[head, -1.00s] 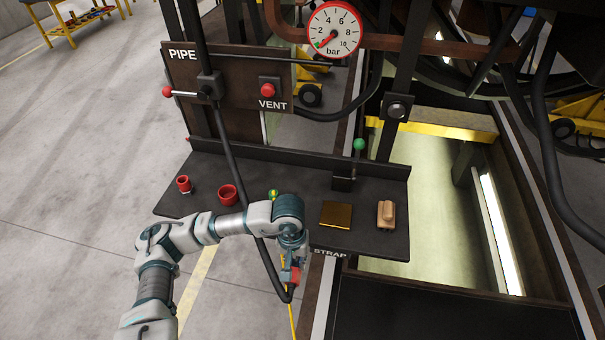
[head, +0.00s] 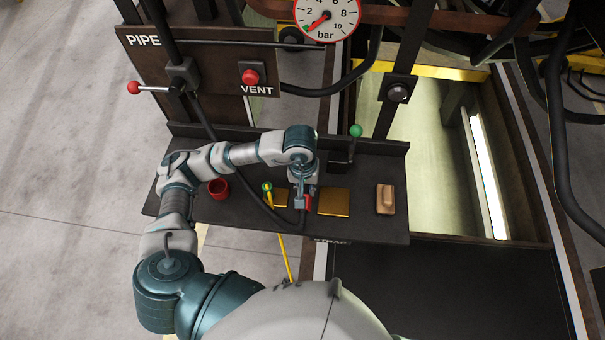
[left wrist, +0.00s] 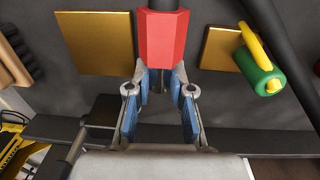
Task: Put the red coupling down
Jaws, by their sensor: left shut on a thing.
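The red coupling (head: 308,202) is at the end of a black hose, over the dark shelf (head: 222,212) between two gold plates. My left gripper (head: 303,194) is shut on it. In the left wrist view the coupling (left wrist: 162,42) is a red faceted block at the fingertips (left wrist: 161,80), with a gold plate (left wrist: 94,42) on its left and another (left wrist: 226,48) on its right. I cannot tell whether the coupling touches the shelf. My right gripper is not in view.
On the shelf are a red ring-like cup (head: 218,189), a green piece (head: 267,187) with a yellow line, and a tan block (head: 385,199). A green-knobbed lever (head: 356,131) stands behind. An open pit (head: 430,170) lies to the right.

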